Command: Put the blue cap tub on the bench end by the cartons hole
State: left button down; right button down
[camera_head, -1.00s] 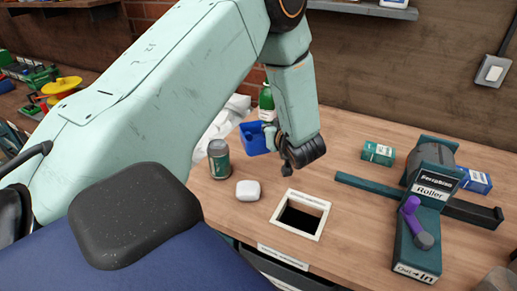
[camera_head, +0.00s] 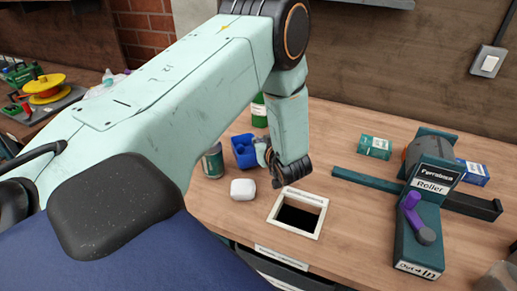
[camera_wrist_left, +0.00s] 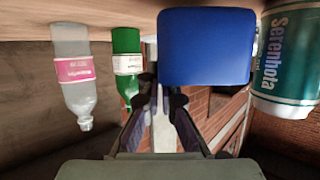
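The blue tub (camera_head: 244,152) stands on the bench between the can and my left gripper. It also shows large in the left wrist view (camera_wrist_left: 205,45), where the picture is upside down. My left gripper (camera_head: 276,184) is low over the bench, to the right of the tub. In the wrist view its two fingers (camera_wrist_left: 163,88) stand apart with a gap between them, and the tub is just ahead, off to the right of that gap. I see no grip on it. The white-framed square hole (camera_head: 298,214) is in front of my gripper. My right gripper is not in view.
A can (camera_head: 213,161) and a white rounded block (camera_head: 243,189) stand near the tub. Behind are a green bottle (camera_wrist_left: 127,65) and a clear bottle (camera_wrist_left: 75,75). A roller machine (camera_head: 425,205) and a green carton (camera_head: 375,147) are at right.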

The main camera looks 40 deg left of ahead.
pick_arm(q)
notch_tip(320, 180, down, 2)
jog(key=shift+d+f, duration=0.1)
jog(key=shift+w+a+f, duration=0.1)
jog(key=shift+a, duration=0.2)
jog(key=c, duration=2)
grip_release()
jog(key=o, duration=0.5)
jog(key=shift+d, duration=0.25)
jog(key=shift+a, duration=0.1)
jog(key=shift+a, duration=0.1)
jog(key=v, duration=1.2)
